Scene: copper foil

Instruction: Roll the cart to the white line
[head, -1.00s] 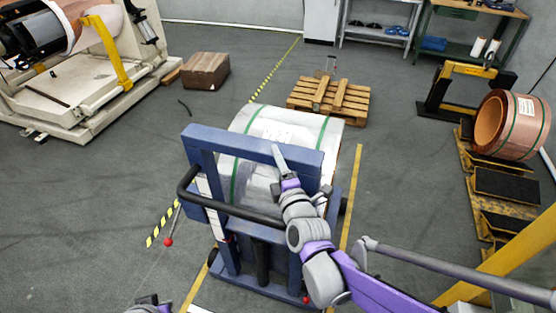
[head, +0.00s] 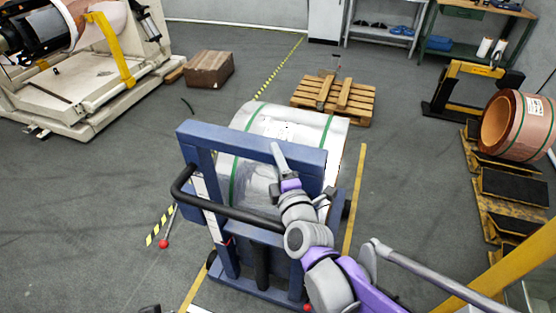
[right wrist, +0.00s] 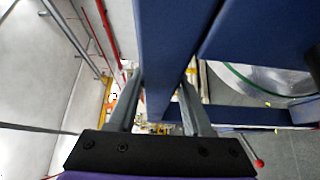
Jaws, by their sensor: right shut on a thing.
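The blue cart (head: 252,146) stands in the lower middle of the head view, with a black push handle (head: 228,208) on its near side. It carries a large wrapped coil (head: 322,137) with green straps. My right gripper (head: 281,165) is shut on the cart's upper blue frame. In the right wrist view a blue frame member (right wrist: 163,60) passes between its fingers. Only a sliver of what may be my left arm shows at the bottom edge.
Yellow floor lines run along the cart's right (head: 355,200) and near left sides. A red-knobbed rod (head: 165,243) stands left of the cart. A wooden pallet (head: 362,104) lies beyond the coil. Copper coil (head: 535,125) and racks stand right. Floor at left is open.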

